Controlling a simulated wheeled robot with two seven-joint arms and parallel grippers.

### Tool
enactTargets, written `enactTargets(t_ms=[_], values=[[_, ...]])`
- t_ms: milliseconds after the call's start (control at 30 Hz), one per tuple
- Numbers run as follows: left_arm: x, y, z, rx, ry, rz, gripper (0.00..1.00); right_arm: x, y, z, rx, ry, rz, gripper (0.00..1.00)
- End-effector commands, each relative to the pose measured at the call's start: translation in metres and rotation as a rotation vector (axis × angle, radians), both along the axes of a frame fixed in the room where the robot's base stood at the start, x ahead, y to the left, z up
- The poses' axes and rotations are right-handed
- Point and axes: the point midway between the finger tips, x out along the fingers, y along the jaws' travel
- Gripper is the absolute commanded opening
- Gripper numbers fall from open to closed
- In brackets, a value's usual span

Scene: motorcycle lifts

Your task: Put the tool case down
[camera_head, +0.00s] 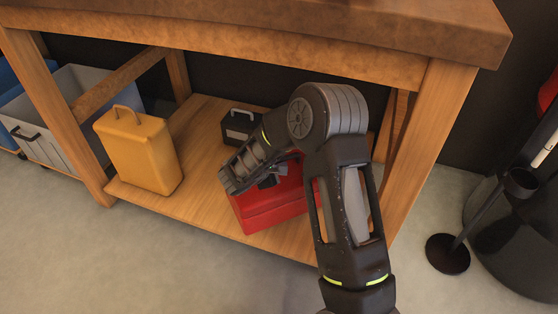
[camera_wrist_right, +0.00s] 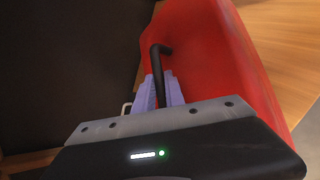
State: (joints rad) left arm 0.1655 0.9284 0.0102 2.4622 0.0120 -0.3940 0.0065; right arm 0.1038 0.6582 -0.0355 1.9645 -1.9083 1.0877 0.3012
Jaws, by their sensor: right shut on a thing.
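The red tool case (camera_head: 268,208) is at the lower shelf (camera_head: 196,205) of the wooden workbench, near the shelf's front edge. My right gripper (camera_head: 270,180) is above the case, with my forearm hiding part of the case's right side. In the right wrist view, the gripper's pale fingers (camera_wrist_right: 161,92) are shut on the dark handle (camera_wrist_right: 164,60) of the red case (camera_wrist_right: 205,50). The case looks upright and at or just above the shelf boards; I cannot tell whether its base touches. My left gripper is not in view.
A yellow canister (camera_head: 140,152) stands on the shelf to the left, with bare boards between. A black box (camera_head: 239,126) with a light handle sits behind. The bench top (camera_head: 300,22) overhangs. A bench leg (camera_head: 432,140) stands right, and a grey bin (camera_head: 72,84) left.

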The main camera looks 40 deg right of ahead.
Motion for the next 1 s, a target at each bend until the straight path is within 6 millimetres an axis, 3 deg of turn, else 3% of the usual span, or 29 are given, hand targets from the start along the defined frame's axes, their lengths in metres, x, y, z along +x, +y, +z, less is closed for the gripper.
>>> enactTargets(t_ms=[167, 700, 1000], values=[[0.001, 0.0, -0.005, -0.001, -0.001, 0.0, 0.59, 0.002, -0.001, -0.006, -0.005, -0.006, 0.0, 0.0], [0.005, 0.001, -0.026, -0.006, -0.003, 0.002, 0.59, 0.002, -0.001, -0.053, -0.006, -0.006, -0.001, 0.0], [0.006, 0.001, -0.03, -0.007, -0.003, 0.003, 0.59, 0.002, -0.001, -0.062, -0.006, -0.007, -0.001, 0.0]])
